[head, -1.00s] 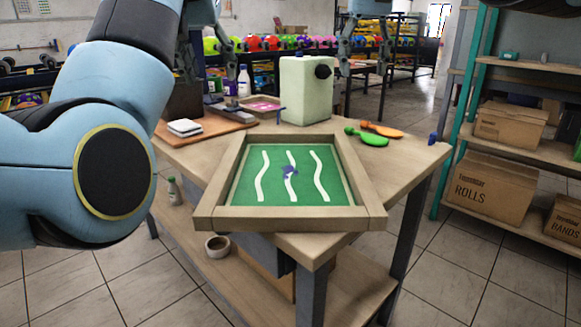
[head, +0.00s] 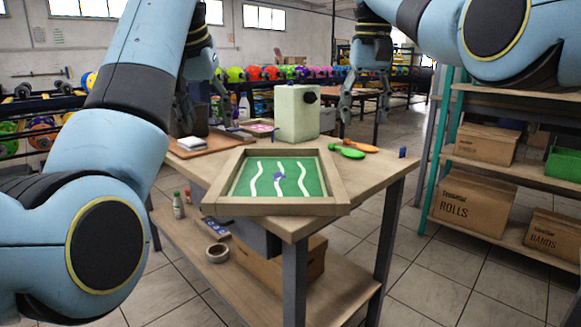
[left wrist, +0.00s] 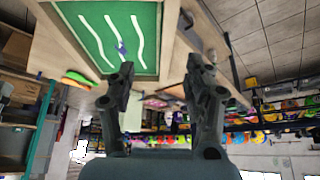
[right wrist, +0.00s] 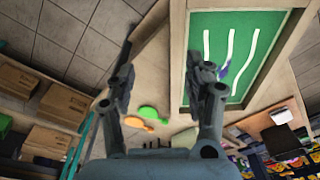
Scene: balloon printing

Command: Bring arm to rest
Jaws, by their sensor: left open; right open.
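My left gripper (head: 207,108) hangs over the left back of the table, partly hidden by my own arm. In the left wrist view its two fingers (left wrist: 160,78) are apart with nothing between them. My right gripper (head: 364,102) hangs in the air beyond the table's right back edge, above the floor. In the right wrist view its fingers (right wrist: 165,70) are spread and empty. The wooden frame (head: 334,182) with a green panel and white wavy lines lies on the table; a small blue-purple piece (head: 279,176) lies on the panel. Neither gripper touches anything.
The wooden table (head: 375,180) also carries a pale green box (head: 295,112), green and orange paddles (head: 347,152), a brown board (head: 185,146) and a dark container. A shelf with cardboard boxes (head: 471,203) stands at the right. The floor between is clear.

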